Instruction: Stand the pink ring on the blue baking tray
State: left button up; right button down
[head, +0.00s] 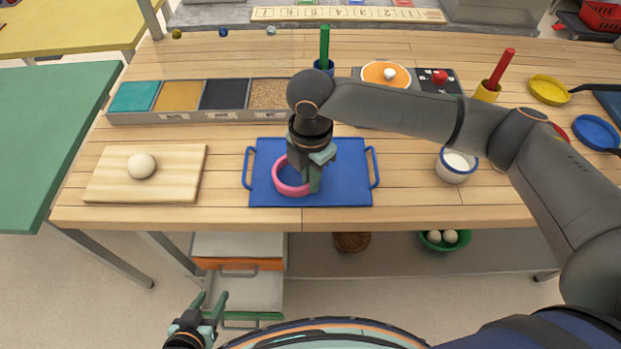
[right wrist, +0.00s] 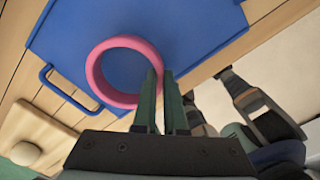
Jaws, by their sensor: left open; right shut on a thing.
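The blue baking tray (head: 345,185) lies flat on the wooden worktop, with a handle at each side. The pink ring (head: 291,190) is on or just above the tray's left half; I cannot tell whether it touches the tray. My right gripper (head: 315,182) reaches down over the tray and is shut on the right side of the ring's wall. In the right wrist view the ring (right wrist: 92,75) shows beside the fingertips (right wrist: 163,90), with the blue tray (right wrist: 190,40) behind it. My left gripper (head: 213,308) is open and empty, low in front of the worktop.
A wooden board (head: 185,180) with a dough ball (head: 141,166) lies left of the tray. A white bowl (head: 457,165) stands to the right. A row of coloured bins (head: 190,117) and a blue cup with a green stick (head: 324,50) stand behind. Worktop around the tray is mostly clear.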

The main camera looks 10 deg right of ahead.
jog(key=shift+f, duration=0.45)
jog(key=c, duration=1)
grip_release()
jog(key=shift+f, duration=0.15)
notch_tip(320, 180, up, 12)
jog(key=shift+r, duration=0.2)
